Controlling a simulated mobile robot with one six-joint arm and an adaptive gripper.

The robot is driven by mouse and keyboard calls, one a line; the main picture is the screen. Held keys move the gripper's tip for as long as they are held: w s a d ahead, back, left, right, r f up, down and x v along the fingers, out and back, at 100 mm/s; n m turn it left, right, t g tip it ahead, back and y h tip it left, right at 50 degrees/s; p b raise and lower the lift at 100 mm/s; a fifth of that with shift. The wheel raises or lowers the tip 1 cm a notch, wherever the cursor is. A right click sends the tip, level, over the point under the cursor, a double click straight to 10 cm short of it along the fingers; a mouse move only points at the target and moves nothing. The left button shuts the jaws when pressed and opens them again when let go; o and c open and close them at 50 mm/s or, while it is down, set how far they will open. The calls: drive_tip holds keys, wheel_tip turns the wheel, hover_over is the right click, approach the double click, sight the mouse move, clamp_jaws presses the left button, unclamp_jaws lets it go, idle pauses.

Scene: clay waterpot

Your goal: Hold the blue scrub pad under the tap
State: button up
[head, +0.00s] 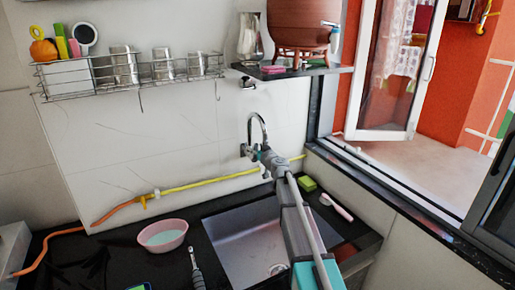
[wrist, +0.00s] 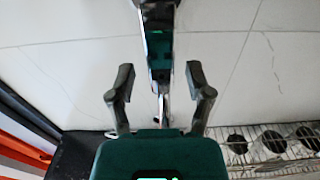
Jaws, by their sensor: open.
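The chrome tap (head: 258,127) rises from the wall behind the sink, with a curved spout. My gripper (head: 267,157) is at the tap's lower part in the head view, its fingers too small to make out. In the wrist view my gripper (wrist: 160,85) is open, and the shiny metal of the tap (wrist: 157,25) runs between and beyond its two fingers. I cannot tell whether they touch it. No pad shows between the fingers. I cannot pick out a blue scrub pad for certain; a small blue-green item (head: 139,287) is cut off at the bottom edge.
The metal sink (head: 240,238) lies under my arm. A green-yellow sponge (head: 307,183) and pink-white brush (head: 337,206) lie right of it. A pink bowl (head: 163,236) and dark brush (head: 196,268) are left. A shelf (head: 338,69) with a clay pot (head: 297,22) overhangs the tap.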

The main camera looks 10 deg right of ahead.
drive_tip(key=shift+w+a, duration=0.1)
drive_tip(key=shift+w, duration=0.2)
clamp_jaws()
